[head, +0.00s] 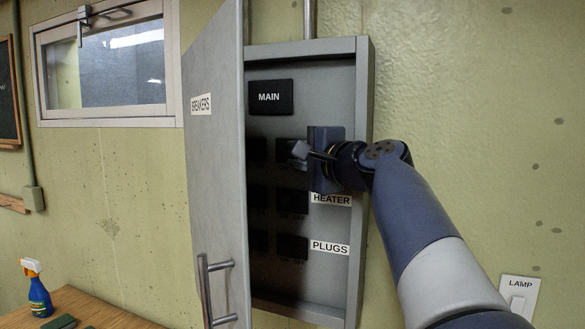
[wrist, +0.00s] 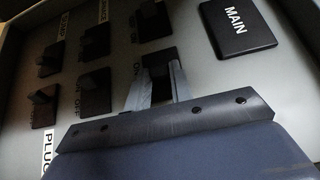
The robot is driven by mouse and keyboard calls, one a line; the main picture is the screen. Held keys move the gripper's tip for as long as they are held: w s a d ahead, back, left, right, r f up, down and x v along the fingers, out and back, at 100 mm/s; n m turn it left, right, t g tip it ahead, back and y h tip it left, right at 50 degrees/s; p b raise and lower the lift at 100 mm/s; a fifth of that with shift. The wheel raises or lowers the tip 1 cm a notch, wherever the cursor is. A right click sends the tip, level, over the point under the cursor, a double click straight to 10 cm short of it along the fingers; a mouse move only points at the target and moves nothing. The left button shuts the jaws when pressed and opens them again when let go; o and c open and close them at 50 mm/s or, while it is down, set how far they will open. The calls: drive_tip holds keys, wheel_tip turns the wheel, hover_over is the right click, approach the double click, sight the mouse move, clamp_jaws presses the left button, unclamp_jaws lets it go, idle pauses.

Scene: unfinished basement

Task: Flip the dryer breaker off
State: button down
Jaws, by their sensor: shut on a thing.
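The open grey breaker panel (head: 363,120) hangs on the wall, with a black MAIN plate (head: 268,97) at its top. Below are two columns of black breakers. My gripper (head: 303,151) is at the top breaker of the right column, above the HEATER label (head: 331,199). In the wrist view my gripper (wrist: 156,92) has its fingers on both sides of that breaker (wrist: 158,66), shut on its lever. No DRYER label is readable; my gripper covers the space beside this breaker. I cannot tell the lever's position.
The panel door (head: 215,170) stands open on the left, with a bar handle (head: 205,290). The PLUGS breaker (head: 292,247) sits lower in the right column. A LAMP switch (head: 518,298) is at lower right. A spray bottle (head: 38,295) stands on a wooden table (head: 95,312).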

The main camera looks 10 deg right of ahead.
drive_tip(key=shift+y, duration=0.3)
drive_tip(key=c, duration=1.2)
unclamp_jaws()
drive_tip(key=shift+c, duration=0.2)
drive_tip(key=b+v, duration=0.3)
drive_tip(key=v, duration=0.8)
drive_tip(key=shift+r, duration=0.15)
